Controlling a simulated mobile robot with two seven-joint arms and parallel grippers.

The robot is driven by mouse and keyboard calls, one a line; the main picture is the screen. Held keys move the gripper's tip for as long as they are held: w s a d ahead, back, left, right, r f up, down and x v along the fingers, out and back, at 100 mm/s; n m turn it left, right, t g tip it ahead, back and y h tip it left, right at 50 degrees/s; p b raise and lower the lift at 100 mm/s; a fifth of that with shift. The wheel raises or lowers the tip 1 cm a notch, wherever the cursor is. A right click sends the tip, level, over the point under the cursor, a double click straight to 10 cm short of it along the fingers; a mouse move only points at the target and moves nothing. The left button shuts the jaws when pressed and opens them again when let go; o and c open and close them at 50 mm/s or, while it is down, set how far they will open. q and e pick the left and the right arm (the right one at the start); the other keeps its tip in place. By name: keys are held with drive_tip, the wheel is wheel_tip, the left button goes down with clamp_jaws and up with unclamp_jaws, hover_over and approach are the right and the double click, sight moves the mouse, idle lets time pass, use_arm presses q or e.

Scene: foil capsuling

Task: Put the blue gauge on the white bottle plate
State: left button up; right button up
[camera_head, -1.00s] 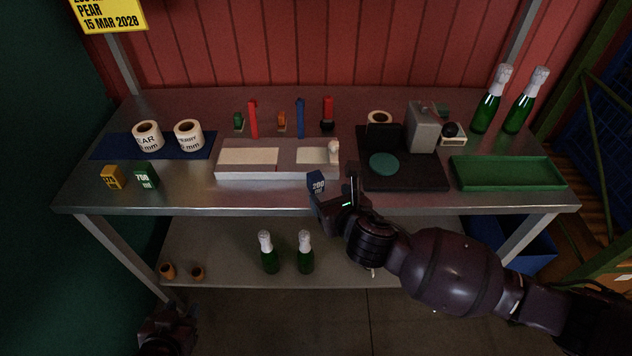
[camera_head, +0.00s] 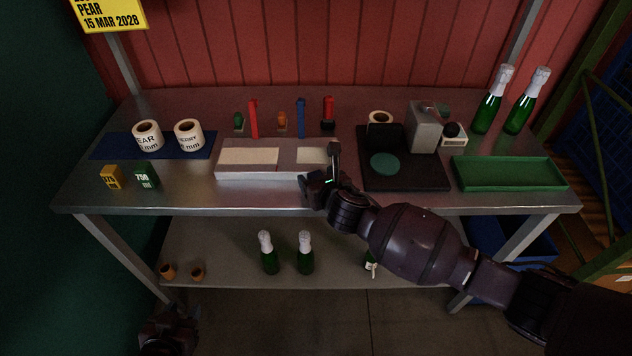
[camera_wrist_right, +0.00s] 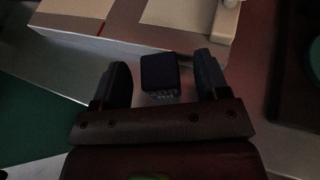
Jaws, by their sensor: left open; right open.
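The blue gauge (camera_wrist_right: 160,74) is a small dark block with pale lettering. In the right wrist view it sits between the two fingers of my right gripper (camera_wrist_right: 163,80), with a gap on each side. The right gripper is open. In the head view this gripper (camera_head: 319,172) is at the bench's front edge and hides the gauge. A long pale block with two cream plates (camera_head: 249,156) lies just behind; I cannot tell which plate is the white bottle plate. My left gripper (camera_head: 170,332) is open, low at the bottom left, away from the bench.
Yellow (camera_head: 111,176) and green (camera_head: 146,175) gauges stand at the front left, with label rolls (camera_head: 188,134) behind. A black stand (camera_head: 405,178) and green tray (camera_head: 508,174) are right. Bottles (camera_head: 488,112) stand at the back right; others (camera_head: 269,256) are on the lower shelf.

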drive_tip(key=shift+w, duration=0.1)
drive_tip(key=c, duration=1.1)
drive_tip(key=shift+r, duration=0.1)
